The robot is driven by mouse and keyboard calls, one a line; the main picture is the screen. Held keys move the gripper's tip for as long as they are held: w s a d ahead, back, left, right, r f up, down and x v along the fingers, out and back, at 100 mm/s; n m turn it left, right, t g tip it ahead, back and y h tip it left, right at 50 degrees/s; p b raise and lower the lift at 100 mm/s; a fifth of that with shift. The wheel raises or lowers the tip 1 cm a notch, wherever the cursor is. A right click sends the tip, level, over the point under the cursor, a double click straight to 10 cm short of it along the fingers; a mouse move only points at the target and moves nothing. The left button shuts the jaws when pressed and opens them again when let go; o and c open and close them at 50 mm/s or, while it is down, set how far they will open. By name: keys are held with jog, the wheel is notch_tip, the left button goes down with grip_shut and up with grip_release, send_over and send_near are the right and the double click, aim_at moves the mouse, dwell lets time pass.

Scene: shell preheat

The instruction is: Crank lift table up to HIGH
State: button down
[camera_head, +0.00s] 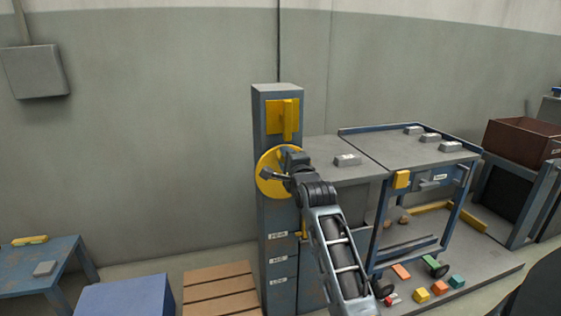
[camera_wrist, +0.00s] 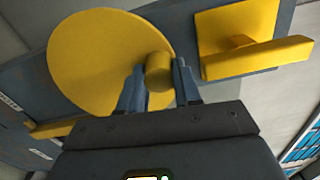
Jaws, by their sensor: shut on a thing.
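The yellow crank wheel (camera_head: 268,186) is on the front of a blue-grey column (camera_head: 277,215); it fills the upper left of the wrist view (camera_wrist: 95,55). My gripper (camera_wrist: 158,85) is shut on the wheel's yellow crank knob (camera_wrist: 158,70), one finger on each side. In the head view my wrist covers part of the wheel. The grey lift table top (camera_head: 325,150) extends right from the column and carries a metal block (camera_head: 347,160). Three pale labels are stacked low on the column; a small yellow pointer (camera_head: 303,235) is beside the top one.
A blue-framed cart (camera_head: 374,240) stands right of the lift table, its top about level with it, bearing several metal blocks. Colored blocks lie on the floor plate (camera_head: 480,272). A yellow bracket (camera_head: 282,118) is above the wheel. A pallet (camera_head: 222,290) and blue box (camera_head: 125,297) stand left.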

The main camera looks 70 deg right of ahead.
jog(key=shift+s+d+r+m, duration=0.1)
jog(key=shift+s+d+m, duration=0.45)
jog(key=shift+m, duration=0.45)
jog(key=shift+s, duration=0.1)
jog(key=c, duration=0.8)
grip_release()
jog(key=shift+v, duration=3.85)
jog(key=shift+a, duration=0.1)
